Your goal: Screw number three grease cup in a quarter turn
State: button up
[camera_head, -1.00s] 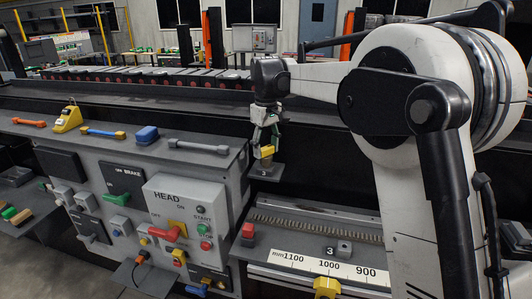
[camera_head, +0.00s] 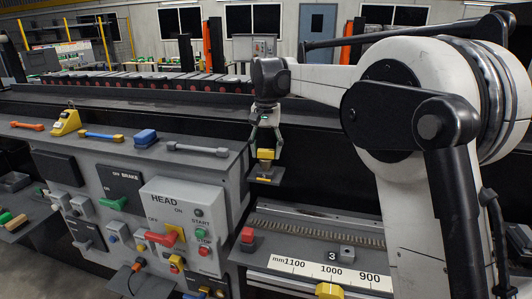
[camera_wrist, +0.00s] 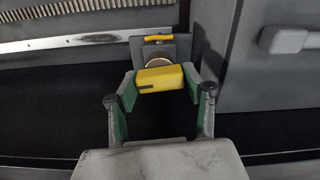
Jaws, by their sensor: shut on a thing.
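The grease cup with a yellow cap (camera_head: 265,154) stands on a small dark bracket (camera_head: 266,175) at the right end of the control bench. It also shows in the wrist view (camera_wrist: 160,79), where its cap has a dark slot and a brass-coloured round part sits behind it. My gripper (camera_head: 265,150) comes down from above and is shut on the yellow cap. In the wrist view its two green-padded fingers (camera_wrist: 160,82) lie at the cap's left and right ends. The cup's lower part is largely hidden in the head view.
The grey HEAD control box (camera_head: 185,222), with a red lever and buttons, stands left of the bracket. A millimetre scale (camera_head: 330,273) and a toothed rack (camera_head: 320,231) lie to the lower right. Tools, including a grey-handled one (camera_head: 197,149), lie on the bench top.

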aim_at(266, 150)
jog(key=shift+m, duration=0.7)
jog(key=o, duration=1.1)
jog(key=shift+r, duration=0.1)
notch_tip(266, 150, up, 12)
jog(key=shift+f, duration=0.1)
